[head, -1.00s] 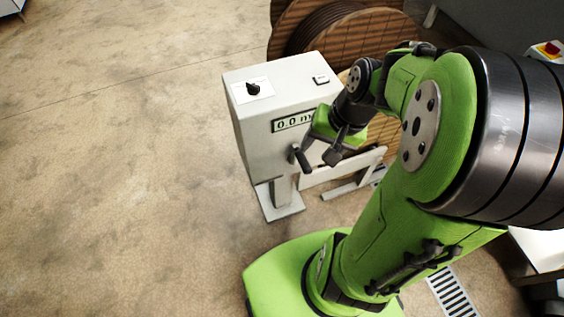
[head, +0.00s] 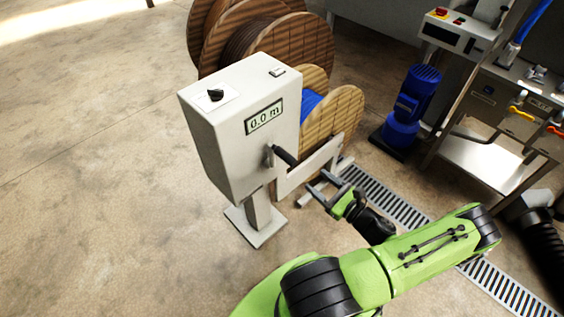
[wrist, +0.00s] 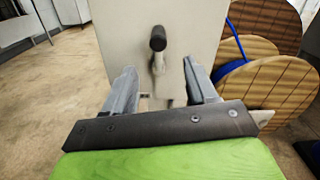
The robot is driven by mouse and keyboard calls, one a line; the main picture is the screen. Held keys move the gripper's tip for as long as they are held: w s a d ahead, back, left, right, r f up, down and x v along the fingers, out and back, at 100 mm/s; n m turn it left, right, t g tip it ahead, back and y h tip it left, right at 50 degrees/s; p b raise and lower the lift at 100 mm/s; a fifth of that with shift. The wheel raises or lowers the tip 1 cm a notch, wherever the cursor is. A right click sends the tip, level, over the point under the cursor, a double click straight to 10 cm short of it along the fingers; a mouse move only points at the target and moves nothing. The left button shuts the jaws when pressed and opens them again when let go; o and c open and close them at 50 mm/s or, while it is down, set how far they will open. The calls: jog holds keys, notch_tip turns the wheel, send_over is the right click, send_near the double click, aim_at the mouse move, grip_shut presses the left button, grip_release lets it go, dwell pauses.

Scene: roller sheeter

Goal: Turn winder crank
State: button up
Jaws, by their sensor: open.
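The winder is a light grey box on a post, and its display (head: 264,117) reads 0.0 m. On its right-hand face is the crank, with a short metal arm (head: 269,156) and a black handle (head: 286,157) sticking outward. My gripper (head: 321,187) is open and empty, to the lower right of the handle and apart from it. In the wrist view the handle (wrist: 157,39) points towards the camera, beyond and above the gap between my open fingers (wrist: 160,82). The crank arm (wrist: 160,66) hangs below it.
A small wooden reel with blue cable (head: 345,112) stands right behind the winder, beside larger reels (head: 296,42). A rail (head: 310,165) runs near the crank. A blue motor (head: 408,105) and a floor grate (head: 385,197) lie right. Floor at left is clear.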

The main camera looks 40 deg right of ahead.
aim_at(287, 157)
jog(key=w, duration=0.4)
jog(key=w+b, duration=0.1)
jog(key=w, duration=0.9)
jog(key=shift+a+b, duration=0.3)
jog(key=shift+b, duration=0.05)
grip_shut()
